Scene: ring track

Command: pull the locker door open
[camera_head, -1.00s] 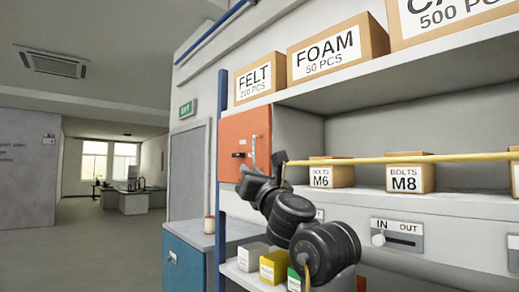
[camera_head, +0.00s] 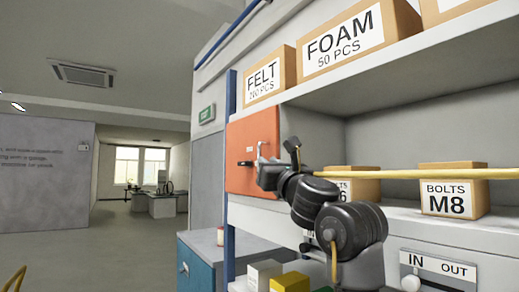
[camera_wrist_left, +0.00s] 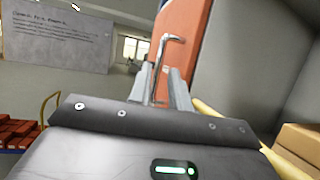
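The orange locker door (camera_head: 240,155) is at the left end of the shelf unit in the head view. It also shows at the top of the left wrist view (camera_wrist_left: 184,25). Its grey bar handle (camera_head: 260,150) stands out from its face. My left gripper (camera_head: 267,170) is right at the lower part of the handle and partly hides the door. In the left wrist view the handle (camera_wrist_left: 165,48) runs down between the two fingers (camera_wrist_left: 160,85), which look apart, with a small gap beside the bar. The door's far edge is unclear. My right gripper is out of view.
A yellow bar (camera_head: 430,174) crosses in front of the shelf at right. Boxes marked FELT (camera_head: 262,80), FOAM (camera_head: 345,45) and BOLTS M8 (camera_head: 453,195) stand on the shelves. A blue cabinet (camera_head: 197,270) is below the door. The floor at left is open.

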